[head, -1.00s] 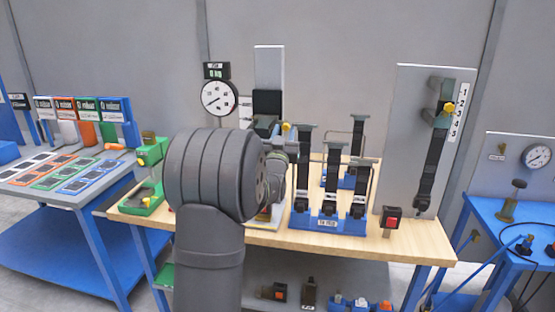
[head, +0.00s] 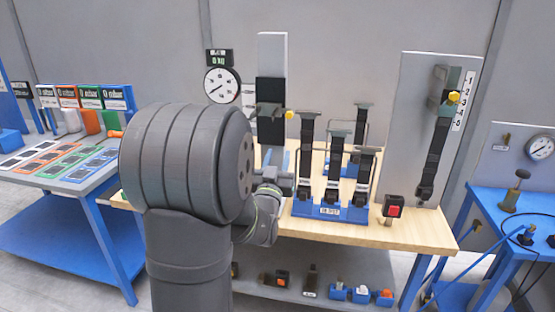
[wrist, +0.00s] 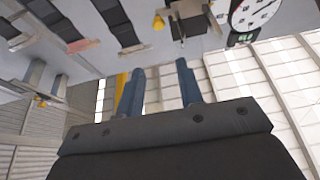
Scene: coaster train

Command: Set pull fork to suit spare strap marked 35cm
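The pull fork (head: 270,109) appears to be the dark crosspiece on the upright test column (head: 272,55), with a yellow knob (head: 290,114) at its right side. The knob also shows at the top of the wrist view (wrist: 158,22). Black straps (head: 333,165) stand in a blue rack (head: 330,208) right of the column; I cannot read which is marked 35cm. My gripper (head: 277,158) points up below the fork, partly hidden by my arm. Its two blue fingers (wrist: 160,88) are apart with nothing between them in the wrist view.
A round gauge (head: 222,85) with a readout is left of the column. A grey board (head: 400,150) with a black strap, yellow knob and number scale stands at right. A red button box (head: 393,208) is at the table's front edge. Side tables flank the bench.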

